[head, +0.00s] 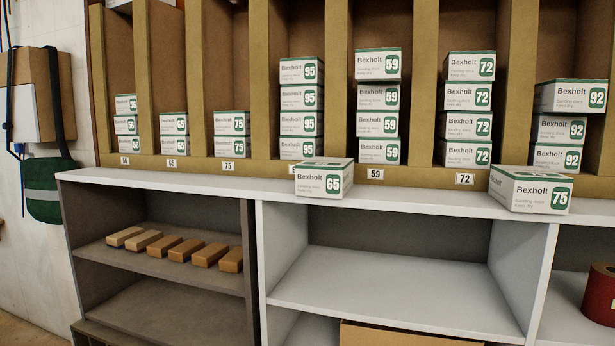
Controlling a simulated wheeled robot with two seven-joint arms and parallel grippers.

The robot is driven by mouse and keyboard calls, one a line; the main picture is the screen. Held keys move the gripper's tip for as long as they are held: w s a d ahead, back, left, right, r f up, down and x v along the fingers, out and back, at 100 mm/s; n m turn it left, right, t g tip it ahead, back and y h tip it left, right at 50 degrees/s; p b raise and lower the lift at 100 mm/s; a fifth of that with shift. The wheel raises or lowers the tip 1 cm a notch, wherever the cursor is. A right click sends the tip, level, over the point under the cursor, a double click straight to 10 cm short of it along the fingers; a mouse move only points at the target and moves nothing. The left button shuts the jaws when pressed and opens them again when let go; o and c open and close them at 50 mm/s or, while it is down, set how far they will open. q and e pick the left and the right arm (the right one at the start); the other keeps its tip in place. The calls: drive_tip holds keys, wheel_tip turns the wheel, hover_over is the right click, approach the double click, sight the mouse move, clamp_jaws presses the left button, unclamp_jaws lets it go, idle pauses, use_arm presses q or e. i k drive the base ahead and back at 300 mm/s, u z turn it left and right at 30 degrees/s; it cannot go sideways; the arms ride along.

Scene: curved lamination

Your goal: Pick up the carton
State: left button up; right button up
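Several white and green Bexholt cartons are in the head view. One carton marked 65 (323,178) sits on the grey countertop in front of the 95 stack. Another carton marked 75 (530,189) sits on the countertop at the right. Stacks of like cartons stand in the bays behind: a 65 stack (174,137), a 75 stack (231,133), a 95 stack (301,108), a 59 stack (378,108), a 72 stack (468,109) and a 92 stack (562,130). The far-left stack's number is hard to read. Neither gripper is in view.
The countertop (420,195) is clear between the two loose cartons and to their left. Below, a shelf (400,290) is empty. Several wooden blocks (185,248) lie on the left shelf. A red roll (600,295) is at the right edge. A green bag (44,188) hangs left.

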sight(315, 176)
drive_tip(key=u, duration=1.8)
drive_tip(key=i, duration=1.35)
drive_tip(key=z, duration=2.55)
drive_tip(key=i, duration=0.3)
drive_tip(key=u, duration=0.05)
